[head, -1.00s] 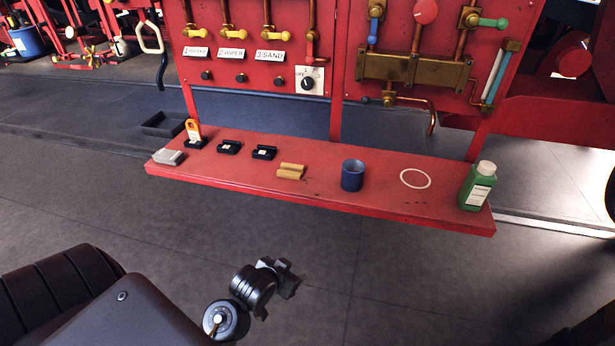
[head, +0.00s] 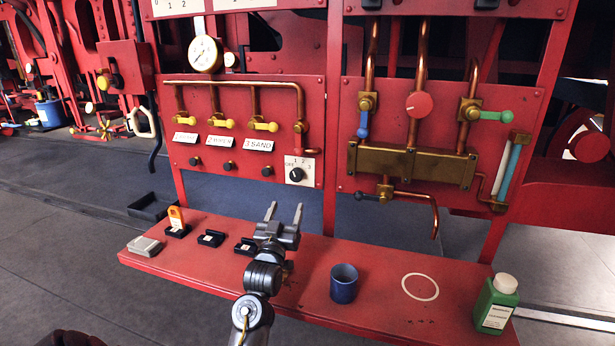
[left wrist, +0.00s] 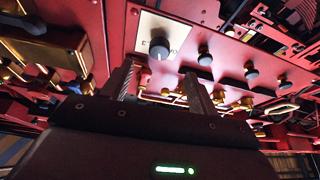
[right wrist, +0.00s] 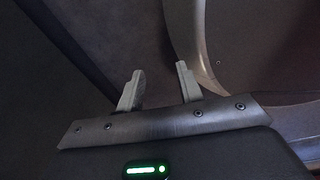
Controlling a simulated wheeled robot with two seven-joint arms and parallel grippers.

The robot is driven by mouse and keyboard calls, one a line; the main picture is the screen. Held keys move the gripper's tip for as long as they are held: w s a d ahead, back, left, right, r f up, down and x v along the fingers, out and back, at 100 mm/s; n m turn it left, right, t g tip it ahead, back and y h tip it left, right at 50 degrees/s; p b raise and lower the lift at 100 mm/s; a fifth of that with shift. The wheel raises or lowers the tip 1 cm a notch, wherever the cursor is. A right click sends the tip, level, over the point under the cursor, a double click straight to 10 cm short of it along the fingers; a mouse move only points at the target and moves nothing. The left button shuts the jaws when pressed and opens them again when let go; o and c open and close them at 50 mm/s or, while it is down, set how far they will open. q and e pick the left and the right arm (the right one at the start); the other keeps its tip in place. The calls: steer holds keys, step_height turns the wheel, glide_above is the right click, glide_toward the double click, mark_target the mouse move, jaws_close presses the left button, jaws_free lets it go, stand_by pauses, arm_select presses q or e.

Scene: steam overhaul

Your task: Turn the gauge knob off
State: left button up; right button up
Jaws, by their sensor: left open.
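The gauge knob (head: 296,174) is a small black round knob on a white plate (head: 307,164) marked OFF, 1, 2 and 3, at the lower right of the left red panel. I cannot tell where its pointer stands. My left gripper (head: 284,208) is open and empty, below the knob in the head view, fingers pointing up toward the panel. In the left wrist view the knob (left wrist: 164,52) and its plate show beyond and roughly between the open fingertips (left wrist: 158,72), apart from them. My right gripper (right wrist: 160,75) is open and empty in the right wrist view, away from the panel.
A white dial gauge (head: 205,54) is above yellow-handled valves (head: 226,123). Several small black knobs (head: 231,167) sit left of the plate. The red shelf (head: 215,260) below holds black holders, a blue cup (head: 344,283) and a green bottle (head: 496,303).

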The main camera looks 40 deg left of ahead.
mark_target(296, 178)
arm_select(q)
steer(key=x, duration=0.3)
steer(key=p+x, duration=0.1)
steer(key=x, duration=0.2)
steer(key=p+x, duration=0.1)
steer(key=x, duration=0.2)
steer(key=shift+w+a+r, duration=0.15)
steer(key=shift+w+r, duration=0.05)
steer(key=shift+r, duration=0.25)
steer(key=shift+w+a+r, duration=0.15)
steer(key=shift+w+a, duration=0.05)
steer(key=shift+w, duration=0.3)
arm_select(e)
steer(key=shift+s+a+r, duration=0.15)
steer(key=shift+s+r, duration=0.75)
steer(key=shift+r, duration=0.25)
steer(key=shift+s, duration=0.1)
arm_select(q)
steer(key=shift+c, duration=0.3)
steer(key=c, duration=0.9)
